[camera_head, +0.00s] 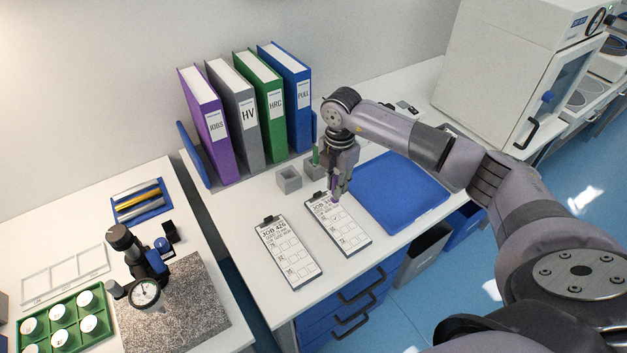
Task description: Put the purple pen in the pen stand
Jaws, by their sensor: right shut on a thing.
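My right gripper (340,190) is shut on the purple pen (335,187), over the upper end of the right clipboard. Only part of the pen shows between and beside the fingers. A small grey square holder (289,180), open at the top and seemingly empty, stands to the left of the gripper. A second small grey holder (312,172), with a green pen (316,157) upright at it, stands just behind and left of the gripper, partly hidden by it. I cannot tell for sure which holder is the pen stand. My left gripper is not in view.
Two clipboards (288,253) lie at the front of the table, with a blue mat (402,192) to the right. Purple, grey, green and blue binders (248,112) stand behind. A white cabinet (490,70) stands at the back right. A dial gauge (146,292) stands on the left table.

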